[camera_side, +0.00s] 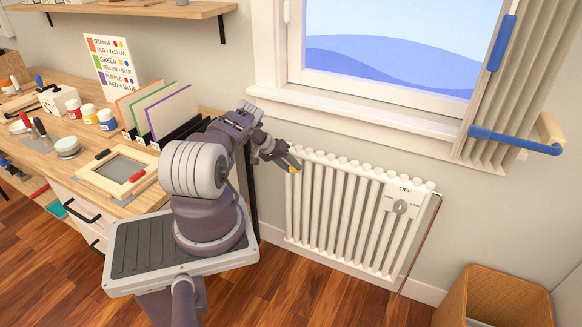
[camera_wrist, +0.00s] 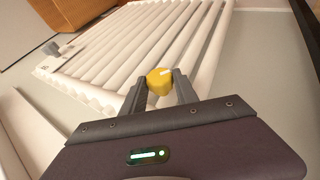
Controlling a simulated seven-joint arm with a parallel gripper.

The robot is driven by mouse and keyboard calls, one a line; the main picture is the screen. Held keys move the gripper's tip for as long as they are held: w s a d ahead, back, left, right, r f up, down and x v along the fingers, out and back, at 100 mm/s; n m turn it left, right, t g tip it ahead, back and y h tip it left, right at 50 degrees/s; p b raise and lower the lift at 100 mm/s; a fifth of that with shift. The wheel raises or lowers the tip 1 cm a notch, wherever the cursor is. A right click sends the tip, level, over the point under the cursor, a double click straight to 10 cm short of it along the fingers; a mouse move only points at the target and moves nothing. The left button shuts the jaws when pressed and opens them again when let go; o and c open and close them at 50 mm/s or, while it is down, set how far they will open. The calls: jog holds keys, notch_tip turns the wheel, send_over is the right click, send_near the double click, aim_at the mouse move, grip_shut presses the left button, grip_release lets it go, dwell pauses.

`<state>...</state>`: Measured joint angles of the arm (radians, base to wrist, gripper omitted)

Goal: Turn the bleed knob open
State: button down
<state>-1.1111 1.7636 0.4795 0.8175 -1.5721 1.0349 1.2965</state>
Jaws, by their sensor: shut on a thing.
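The bleed knob (camera_wrist: 159,81) is a small yellow knob with a white mark on its face, at the end of the white radiator (camera_wrist: 150,35). In the wrist view it sits between the two dark fingers of my gripper (camera_wrist: 160,90), which are shut on it. In the side view my gripper (camera_side: 292,166) reaches the radiator's (camera_side: 350,210) upper left corner, and a bit of the yellow knob (camera_side: 293,170) shows at the fingertips. I cannot tell how far the knob is turned.
A grey dial (camera_side: 401,206) on a plate marked OFF is at the radiator's right end. The window sill (camera_side: 350,115) runs above the radiator. A workbench with paint jars (camera_side: 90,114) and upright coloured panels (camera_side: 160,110) stands left. A wooden bin (camera_side: 495,300) is at lower right.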

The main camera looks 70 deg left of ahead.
jog(key=c, duration=0.9)
grip_release()
jog(key=shift+c, duration=0.2)
jog(key=v, duration=0.7)
